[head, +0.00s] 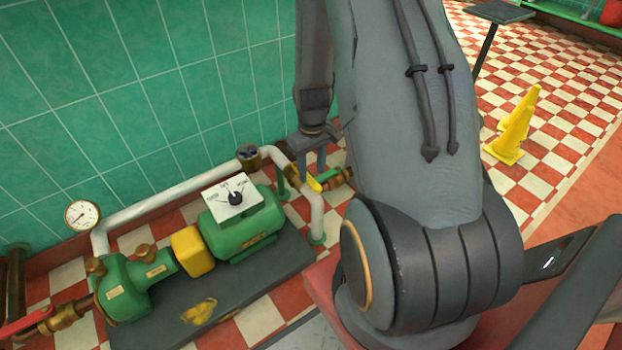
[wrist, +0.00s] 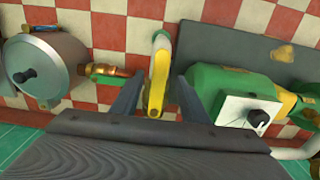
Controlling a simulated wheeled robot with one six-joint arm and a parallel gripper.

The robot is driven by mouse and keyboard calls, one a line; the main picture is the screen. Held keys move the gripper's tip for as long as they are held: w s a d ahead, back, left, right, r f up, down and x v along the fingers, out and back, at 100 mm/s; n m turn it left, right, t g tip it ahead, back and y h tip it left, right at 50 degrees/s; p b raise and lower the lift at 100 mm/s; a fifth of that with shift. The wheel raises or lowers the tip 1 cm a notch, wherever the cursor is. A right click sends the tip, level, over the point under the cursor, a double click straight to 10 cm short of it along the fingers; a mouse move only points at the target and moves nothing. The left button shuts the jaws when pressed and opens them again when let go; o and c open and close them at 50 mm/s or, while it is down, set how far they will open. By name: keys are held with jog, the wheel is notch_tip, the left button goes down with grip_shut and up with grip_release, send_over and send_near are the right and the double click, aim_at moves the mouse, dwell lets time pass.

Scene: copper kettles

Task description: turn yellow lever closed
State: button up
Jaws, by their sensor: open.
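The yellow lever (head: 314,185) sits at the white pipe by the right end of the green pump, partly hidden by my fingers. In the wrist view, the yellow lever (wrist: 154,92) runs lengthwise in the picture, between my two fingers. My gripper (head: 311,170) points down over it from above. In the wrist view, my gripper (wrist: 158,84) is open, with a finger on each side of the lever and gaps showing. Whether a finger touches it, I cannot tell.
The green pump (head: 243,232) carries a white dial box (head: 233,199). A gauge (head: 82,215) and a red-handled valve (head: 30,322) are at left. A brass fitting (wrist: 112,71) and a metal pot (wrist: 42,68) lie left in the wrist view. A yellow cone (head: 514,130) stands right.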

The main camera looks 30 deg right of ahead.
aim_at(312, 181)
jog(key=shift+f+b, duration=0.45)
jog(key=shift+f, duration=1.15)
jog(key=shift+c, duration=0.2)
grip_shut()
